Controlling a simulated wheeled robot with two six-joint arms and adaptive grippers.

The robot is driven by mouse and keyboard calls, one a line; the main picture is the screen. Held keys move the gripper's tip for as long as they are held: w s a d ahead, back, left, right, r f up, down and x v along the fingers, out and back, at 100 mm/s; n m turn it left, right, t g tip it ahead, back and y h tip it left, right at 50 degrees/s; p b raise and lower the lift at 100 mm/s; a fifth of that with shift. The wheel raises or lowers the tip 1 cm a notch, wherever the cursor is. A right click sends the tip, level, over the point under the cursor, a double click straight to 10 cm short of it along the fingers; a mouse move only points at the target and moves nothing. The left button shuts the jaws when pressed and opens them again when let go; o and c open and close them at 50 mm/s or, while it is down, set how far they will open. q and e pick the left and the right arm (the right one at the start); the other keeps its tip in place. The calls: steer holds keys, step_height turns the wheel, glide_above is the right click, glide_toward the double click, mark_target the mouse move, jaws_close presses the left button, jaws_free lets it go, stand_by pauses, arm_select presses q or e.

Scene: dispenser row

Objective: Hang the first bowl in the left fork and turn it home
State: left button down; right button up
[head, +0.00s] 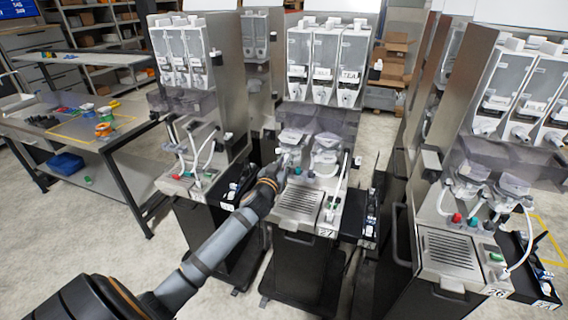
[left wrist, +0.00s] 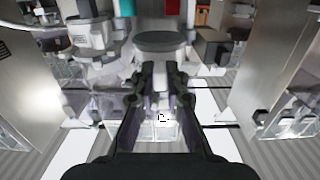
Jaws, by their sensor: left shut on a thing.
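My left gripper (head: 283,161) reaches the front of the middle dispenser (head: 306,185) in the head view. Its fingers (left wrist: 160,78) are shut on the first bowl (head: 292,138), a pale, translucent bowl at the dispenser's left place. In the left wrist view, a round grey part of the bowl (left wrist: 160,41) shows just past the fingertips. The left fork is hidden behind the bowl and gripper, so I cannot tell whether the bowl is seated. A second similar bowl (head: 326,150) sits at the right place. My right gripper is not in view.
Canisters (head: 325,68) stand above the bowls. Similar dispensers stand at left (head: 189,130) and right (head: 455,248). A workbench (head: 60,120) is farther left.

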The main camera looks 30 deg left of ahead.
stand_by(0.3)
arm_select(q)
steer(key=shift+x, duration=1.5)
steer(key=shift+w, duration=0.15)
steer(key=shift+x, duration=1.3)
steer(key=shift+r, duration=0.15)
steer(key=shift+w+a, duration=0.1)
steer(key=shift+f+b, duration=0.2)
steer(key=shift+b, duration=0.2)
